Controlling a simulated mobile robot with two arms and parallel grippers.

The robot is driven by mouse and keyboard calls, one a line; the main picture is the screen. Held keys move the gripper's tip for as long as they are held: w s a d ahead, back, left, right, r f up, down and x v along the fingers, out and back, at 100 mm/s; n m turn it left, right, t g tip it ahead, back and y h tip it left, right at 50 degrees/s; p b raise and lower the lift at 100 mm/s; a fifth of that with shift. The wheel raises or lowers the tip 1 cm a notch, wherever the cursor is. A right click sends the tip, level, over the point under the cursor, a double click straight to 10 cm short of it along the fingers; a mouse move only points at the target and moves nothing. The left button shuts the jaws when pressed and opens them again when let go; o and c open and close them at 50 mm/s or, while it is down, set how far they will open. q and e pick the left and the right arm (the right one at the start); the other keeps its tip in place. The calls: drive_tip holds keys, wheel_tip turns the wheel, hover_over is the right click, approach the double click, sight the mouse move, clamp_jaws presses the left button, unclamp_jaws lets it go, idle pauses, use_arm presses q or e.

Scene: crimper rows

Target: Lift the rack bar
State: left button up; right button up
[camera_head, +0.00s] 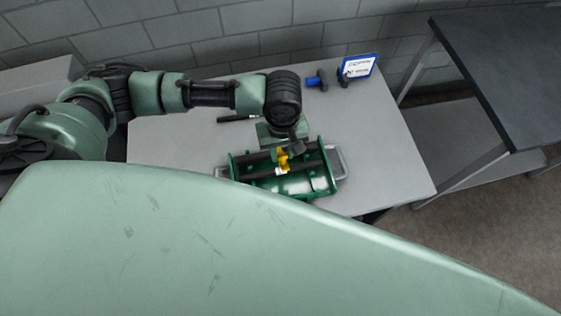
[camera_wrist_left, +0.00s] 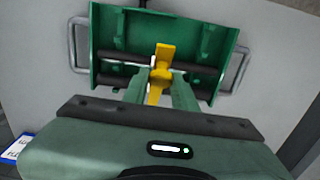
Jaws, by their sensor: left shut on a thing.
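A green rack (camera_head: 322,157) with metal side handles stands on the grey table, and it also shows in the left wrist view (camera_wrist_left: 108,30). Dark bars run across it; one bar (camera_wrist_left: 110,59) shows in the wrist view. A yellow piece (camera_head: 283,158) sits at the middle of the bars, and it also shows in the wrist view (camera_wrist_left: 164,55). My left gripper (camera_wrist_left: 162,78) reaches down over the rack, its two fingers closed around the yellow piece. The fingers partly hide the bars behind them. I cannot tell whether any bar is raised. My right gripper is out of view.
At the back of the table (camera_head: 390,165) stand a blue-framed sign (camera_head: 359,66) and a blue and black object (camera_head: 317,80). A dark thin tool (camera_head: 237,118) lies behind the rack. A dark-topped table (camera_head: 505,65) stands at the right. The table right of the rack is clear.

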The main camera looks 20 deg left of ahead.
use_arm(q)
drive_tip(key=w+a+r+p, duration=0.3)
drive_tip(key=w+r+p, duration=0.1)
drive_tip(key=w, duration=0.1)
drive_tip(key=shift+w+a+p, duration=0.35)
drive_tip(key=shift+p, duration=0.05)
idle(0.3)
drive_tip(key=shift+w+a, duration=0.7)
drive_tip(key=shift+w, duration=0.25)
drive_tip(key=shift+w+a+f, duration=0.1)
drive_tip(key=shift+w+a, duration=0.55)
drive_tip(key=shift+w, duration=0.3)
drive_tip(key=shift+w+a, duration=0.7)
drive_tip(key=shift+w, duration=0.35)
drive_tip(key=shift+w+a, duration=0.65)
drive_tip(key=shift+w, duration=0.35)
drive_tip(key=shift+c, duration=0.2)
drive_tip(key=o, duration=1)
drive_tip(key=shift+s, duration=0.1)
